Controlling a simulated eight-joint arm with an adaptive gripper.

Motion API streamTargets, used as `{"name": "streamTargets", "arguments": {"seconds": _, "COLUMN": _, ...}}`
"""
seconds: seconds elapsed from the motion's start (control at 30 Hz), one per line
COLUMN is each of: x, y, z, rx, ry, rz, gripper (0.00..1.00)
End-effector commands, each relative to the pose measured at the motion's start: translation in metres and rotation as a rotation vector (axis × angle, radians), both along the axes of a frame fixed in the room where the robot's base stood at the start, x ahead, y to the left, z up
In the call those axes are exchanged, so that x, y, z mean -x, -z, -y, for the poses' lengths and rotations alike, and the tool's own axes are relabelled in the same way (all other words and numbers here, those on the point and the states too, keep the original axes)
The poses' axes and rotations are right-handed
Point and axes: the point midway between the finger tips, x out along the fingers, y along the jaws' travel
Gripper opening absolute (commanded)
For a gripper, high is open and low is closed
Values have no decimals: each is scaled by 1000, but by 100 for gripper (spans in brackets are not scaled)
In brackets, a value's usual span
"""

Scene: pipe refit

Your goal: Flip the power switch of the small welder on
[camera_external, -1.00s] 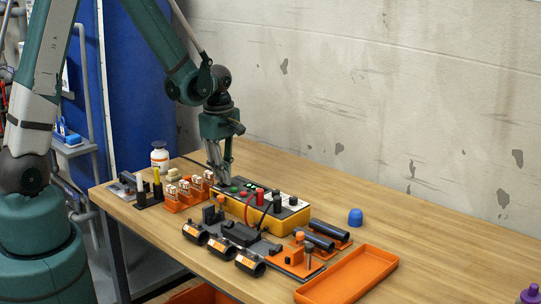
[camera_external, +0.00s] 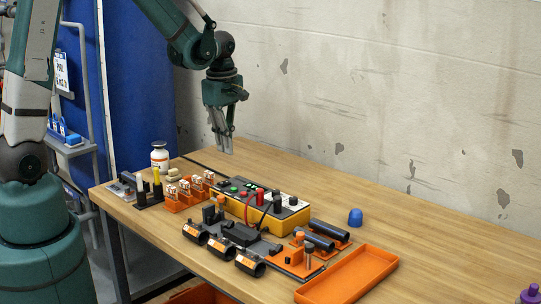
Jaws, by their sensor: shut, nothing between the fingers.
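The small welder (camera_external: 285,219) is a yellow box with a dark grey top on the wooden table. Its top carries a green button, a red knob, dark knobs and a small display with green marks near its far left end. Red and black leads come off its top. The power switch is too small to make out, so I cannot tell its position. My gripper (camera_external: 228,152) points down, shut and empty, in the air above and behind the welder's far left end, apart from it.
In front of the welder stands a dark clamp fixture (camera_external: 240,234) with black pipe fittings. An orange tray (camera_external: 350,274) lies at the front right. Orange bins (camera_external: 183,198) and a white bottle (camera_external: 159,155) stand left.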

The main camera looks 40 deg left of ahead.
Motion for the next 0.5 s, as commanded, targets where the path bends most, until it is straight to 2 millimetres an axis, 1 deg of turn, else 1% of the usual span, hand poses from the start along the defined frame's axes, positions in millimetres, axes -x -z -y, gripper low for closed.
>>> {"name": "streamTargets", "arguments": {"seconds": 0.03, "x": -1, "y": -9, "z": 0, "rx": 0, "ry": 0, "rz": 0, "gripper": 0}}
{"name": "streamTargets", "arguments": {"seconds": 0.2, "x": -4, "y": -28, "z": 0, "rx": 0, "ry": 0, "rz": 0, "gripper": 0}}
{"name": "streamTargets", "arguments": {"seconds": 0.3, "x": -6, "y": -36, "z": 0, "rx": 0, "ry": 0, "rz": 0, "gripper": 0}}
{"name": "streamTargets", "arguments": {"seconds": 0.5, "x": -7, "y": -42, "z": 0, "rx": 0, "ry": 0, "rz": 1, "gripper": 0}}
